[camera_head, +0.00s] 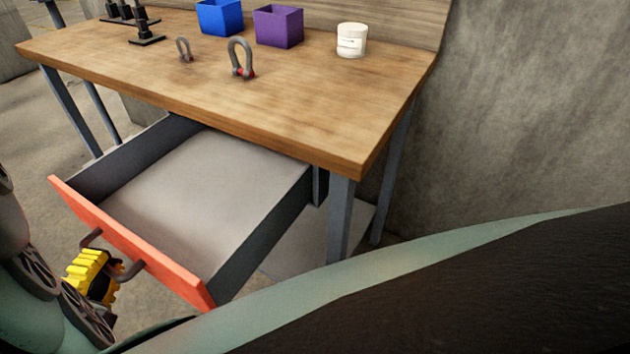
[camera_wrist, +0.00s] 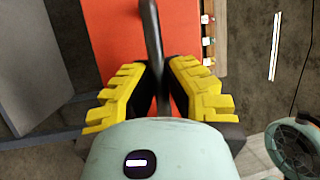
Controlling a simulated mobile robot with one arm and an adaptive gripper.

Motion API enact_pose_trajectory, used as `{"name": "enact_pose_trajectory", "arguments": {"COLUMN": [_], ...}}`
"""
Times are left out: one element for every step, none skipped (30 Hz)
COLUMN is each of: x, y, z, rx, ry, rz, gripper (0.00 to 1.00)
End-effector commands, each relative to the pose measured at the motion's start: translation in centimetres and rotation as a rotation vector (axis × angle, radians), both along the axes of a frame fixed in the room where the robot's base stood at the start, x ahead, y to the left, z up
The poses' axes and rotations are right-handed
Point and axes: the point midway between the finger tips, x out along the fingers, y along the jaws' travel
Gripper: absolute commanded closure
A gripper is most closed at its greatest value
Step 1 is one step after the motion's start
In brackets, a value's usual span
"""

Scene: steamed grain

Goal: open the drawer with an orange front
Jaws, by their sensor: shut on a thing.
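The drawer with an orange front (camera_head: 130,240) is pulled well out from under the wooden table. Its grey interior (camera_head: 200,190) shows and looks empty. A dark bar handle (camera_head: 128,270) is on the orange front. My gripper (camera_head: 97,272), with yellow ridged fingers, is at the handle in the head view. In the wrist view my gripper (camera_wrist: 157,85) has its fingers on both sides of the handle (camera_wrist: 152,45) and is shut on it. The orange front (camera_wrist: 115,40) fills the middle behind them.
On the wooden table (camera_head: 310,105) are a blue bin (camera_head: 220,17), a purple bin (camera_head: 278,27), a white container (camera_head: 351,40), two shackles (camera_head: 241,58) and black parts (camera_head: 146,30). A table leg (camera_head: 340,215) stands right of the drawer. A concrete wall (camera_head: 530,110) is at the right.

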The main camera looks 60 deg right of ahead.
Motion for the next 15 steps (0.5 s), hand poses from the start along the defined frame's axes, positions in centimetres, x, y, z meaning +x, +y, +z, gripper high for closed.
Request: {"name": "enact_pose_trajectory", "arguments": {"x": [0.1, 0.1, 0.0, 0.0, 0.0, -0.1, -0.1, -0.1, -0.1, -0.1, -0.1, -0.1, -0.1, -0.1, -0.1], "y": [0.8, 1.1, 1.5, 1.7, 1.9, 2.2, 2.3, 2.4, 2.5, 2.5, 2.5, 2.5, 2.5, 2.5, 2.5], "z": [0.0, 0.0, 0.0, 0.0, 0.0, 0.0, 0.0, 0.0, 0.0, 0.0, 0.1, 0.1, 0.1, 0.1, 0.0], "rx": [0.000, 0.000, 0.000, 0.000, 0.001, 0.000, 0.000, 0.000, -0.001, -0.001, -0.001, -0.001, -0.001, -0.001, -0.001], "ry": [-0.002, -0.002, -0.002, -0.003, -0.004, -0.003, -0.003, -0.003, -0.002, -0.002, -0.002, -0.002, -0.002, -0.002, -0.001], "rz": [0.005, 0.005, 0.005, 0.004, 0.003, 0.002, 0.002, 0.002, 0.001, 0.001, 0.001, 0.001, 0.001, 0.002, 0.002], "gripper": [1.00, 1.00, 1.00, 1.00, 1.00, 1.00, 1.00, 1.00, 1.00, 1.00, 1.00, 1.00, 1.00, 1.00, 1.00]}}
